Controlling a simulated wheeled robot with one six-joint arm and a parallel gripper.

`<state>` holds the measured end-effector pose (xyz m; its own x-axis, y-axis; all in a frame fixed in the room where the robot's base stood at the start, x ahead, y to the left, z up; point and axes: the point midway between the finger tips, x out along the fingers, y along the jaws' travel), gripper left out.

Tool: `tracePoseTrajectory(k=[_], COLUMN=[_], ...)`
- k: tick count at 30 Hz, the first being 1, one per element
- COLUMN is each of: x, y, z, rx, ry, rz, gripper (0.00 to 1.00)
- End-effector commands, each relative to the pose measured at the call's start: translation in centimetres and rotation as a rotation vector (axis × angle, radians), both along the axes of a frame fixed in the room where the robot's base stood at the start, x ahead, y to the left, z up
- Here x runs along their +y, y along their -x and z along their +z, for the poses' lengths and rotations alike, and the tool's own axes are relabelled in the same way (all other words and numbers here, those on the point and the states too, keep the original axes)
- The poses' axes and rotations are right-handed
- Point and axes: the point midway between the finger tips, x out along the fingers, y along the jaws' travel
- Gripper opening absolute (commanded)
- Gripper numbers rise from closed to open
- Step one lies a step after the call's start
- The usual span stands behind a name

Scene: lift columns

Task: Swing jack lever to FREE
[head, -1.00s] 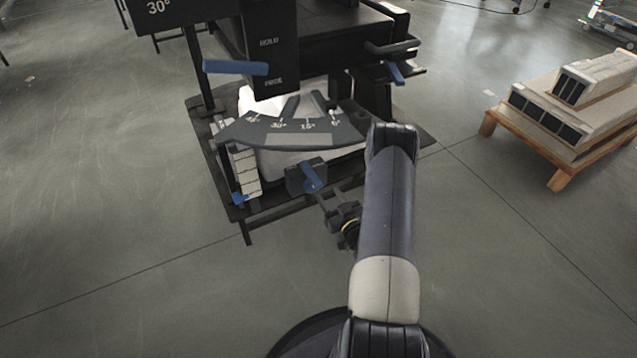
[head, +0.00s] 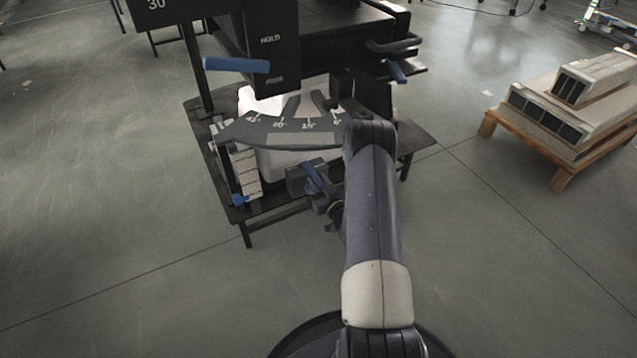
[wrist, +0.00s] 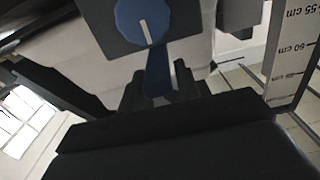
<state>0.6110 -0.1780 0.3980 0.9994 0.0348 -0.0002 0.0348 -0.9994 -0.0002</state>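A black panel marked HOLD and FREE (head: 272,55) has a blue lever (head: 235,65) lying nearly level at its left; I cannot tell for sure which mark it points to. A second blue lever (head: 314,174) sits on a dark block (head: 298,181) low at the front of the rig. In the wrist view, this lever shows as a blue disc (wrist: 143,22) with a white line and a blue handle hanging down. My gripper (wrist: 158,88) has one finger on each side of that handle. Whether the fingers press on it cannot be seen. In the head view my arm partly hides my gripper (head: 322,203).
A curved scale plate (head: 290,140) is above the front lever. A third blue lever (head: 395,71) is at the right. The rig stands on a black table (head: 416,138). A wooden pallet with boxes (head: 560,155) stands at the right. The floor in front is open.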

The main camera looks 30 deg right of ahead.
Motion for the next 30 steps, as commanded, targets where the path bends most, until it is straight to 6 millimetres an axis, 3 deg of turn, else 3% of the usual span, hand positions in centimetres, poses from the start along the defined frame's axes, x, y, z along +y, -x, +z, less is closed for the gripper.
tracePoseTrajectory(k=[11, 30], x=[0.0, 1.0], y=[0.0, 0.1], z=[0.0, -0.2], rx=[0.0, 0.001], ry=[0.0, -0.001], rz=[0.0, -0.074], gripper=[0.0, 0.0])
